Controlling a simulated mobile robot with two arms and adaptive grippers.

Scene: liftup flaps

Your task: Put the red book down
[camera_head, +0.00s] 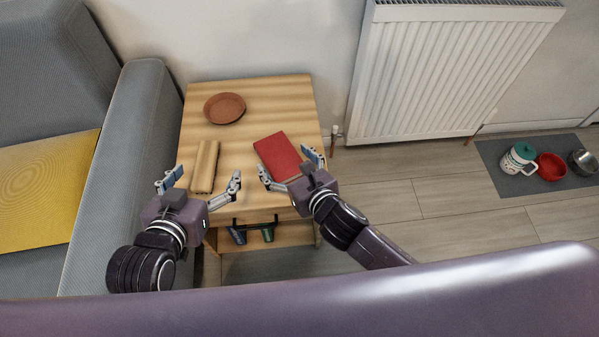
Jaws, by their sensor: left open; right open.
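The red book (277,154) lies on the right side of the small wooden table (270,100), near its front right part. My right gripper (290,169) is open at the book's near end, with one finger on each side of that end. I cannot tell whether the fingers touch it. My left gripper (201,182) is open at the near end of a tan wooden block-like object (205,165) on the table's left side, with a finger to each side. I cannot tell whether it touches that object.
A brown round dish (224,108) stands at the table's back. A grey sofa (130,150) is close on the left, a white radiator (440,70) behind right. A mat (505,175) with bowls lies far right.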

